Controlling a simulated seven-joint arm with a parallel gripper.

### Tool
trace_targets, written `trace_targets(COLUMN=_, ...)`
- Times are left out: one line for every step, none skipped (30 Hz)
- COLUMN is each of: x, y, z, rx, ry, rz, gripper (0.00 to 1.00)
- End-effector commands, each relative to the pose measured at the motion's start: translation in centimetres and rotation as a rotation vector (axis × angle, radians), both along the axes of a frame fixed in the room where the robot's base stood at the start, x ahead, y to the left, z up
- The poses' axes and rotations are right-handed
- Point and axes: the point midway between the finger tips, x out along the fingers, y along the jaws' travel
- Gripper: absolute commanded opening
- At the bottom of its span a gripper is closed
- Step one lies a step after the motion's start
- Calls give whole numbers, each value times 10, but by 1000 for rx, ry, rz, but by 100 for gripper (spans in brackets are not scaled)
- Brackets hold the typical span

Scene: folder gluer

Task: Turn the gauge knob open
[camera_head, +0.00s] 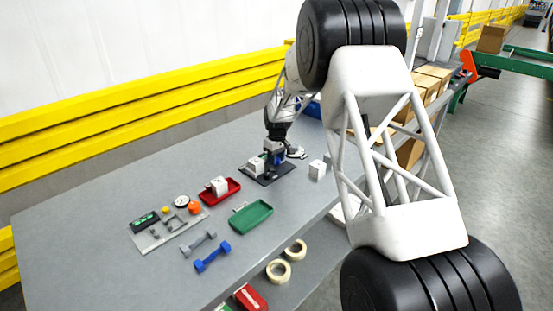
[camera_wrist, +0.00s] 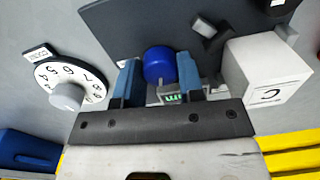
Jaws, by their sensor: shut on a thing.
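A blue round knob (camera_wrist: 160,64) sits between the two blue fingers of my gripper (camera_wrist: 157,75) in the wrist view. My gripper is shut on this knob. A small display with green digits (camera_wrist: 179,97) shows just below the knob, partly hidden by my gripper. In the head view my gripper (camera_head: 275,155) points down at the dark plate (camera_head: 270,178) on the table, and the knob is too small to make out clearly. A white numbered dial with a grey centre (camera_wrist: 70,84) stands left of my gripper in the wrist view, apart from it.
A white block marked C (camera_wrist: 265,80) stands close to the right finger. The table also holds a red tray (camera_head: 221,196), a green tray (camera_head: 250,216), a blue dumbbell (camera_head: 212,257) and a grey plate of small parts (camera_head: 150,241). The table's far left is clear.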

Motion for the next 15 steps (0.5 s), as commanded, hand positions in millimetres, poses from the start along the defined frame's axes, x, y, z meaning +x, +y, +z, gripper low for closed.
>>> trace_targets(x=0, y=0, z=0, rx=1, ry=-1, rz=36, gripper=12)
trace_targets(x=0, y=0, z=0, rx=0, ry=0, rz=58, gripper=12)
trace_targets(x=0, y=0, z=1, rx=0, ry=-2, rz=86, gripper=12)
trace_targets(x=1, y=0, z=1, rx=0, ry=-1, rz=107, gripper=12)
trace_targets(x=1, y=0, z=1, rx=0, ry=-2, rz=125, gripper=12)
trace_targets(x=1, y=0, z=1, rx=0, ry=-1, rz=147, gripper=12)
trace_targets(x=1, y=0, z=1, rx=0, ry=-2, rz=163, gripper=12)
trace_targets(x=0, y=0, z=0, rx=0, ry=-1, rz=176, gripper=12)
trace_targets(x=0, y=0, z=0, rx=1, ry=-1, rz=193, gripper=12)
trace_targets(x=0, y=0, z=0, rx=0, ry=0, rz=204, gripper=12)
trace_targets(x=0, y=0, z=0, rx=1, ry=-1, rz=213, gripper=12)
trace_targets(x=0, y=0, z=0, rx=0, ry=0, rz=224, gripper=12)
trace_targets(x=0, y=0, z=0, rx=0, ry=0, rz=231, gripper=12)
trace_targets(x=0, y=0, z=0, rx=0, ry=0, rz=236, gripper=12)
trace_targets(x=0, y=0, z=0, rx=0, ry=0, rz=241, gripper=12)
